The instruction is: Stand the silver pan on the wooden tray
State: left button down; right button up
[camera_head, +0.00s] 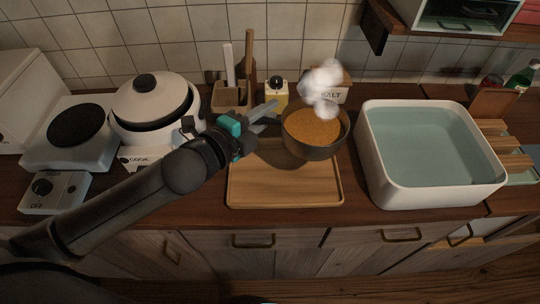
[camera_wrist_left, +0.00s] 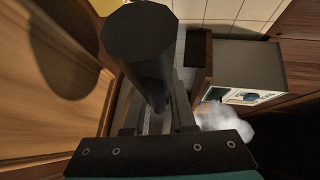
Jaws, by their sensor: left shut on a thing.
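The silver pan (camera_head: 318,152) holds brown contents, with white steam puffs above it. It is over the back right part of the wooden tray (camera_head: 240,190), whose front is bare. My left gripper (camera_head: 266,112) is at the pan's left side, shut on its handle. In the left wrist view a dark cylinder, apparently the handle (camera_wrist_left: 140,40), stands between the fingers, and a round shadow lies on wood at the left. The pan seems held above the tray, but the gap is hard to tell. My right gripper is not in view.
A white basin of water (camera_head: 378,180) stands right of the tray. At the left are a white pot (camera_head: 150,105) and a hot plate (camera_head: 75,125).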

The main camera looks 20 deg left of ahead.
pick_arm(q)
notch_tip(320, 180, down, 12)
jog(key=b, duration=0.4)
jog(key=shift+r, duration=0.15)
jog(key=c, duration=1.2)
grip_release()
jog(key=shift+f, duration=0.2)
jog(key=o, duration=0.4)
jog(key=shift+o, duration=0.2)
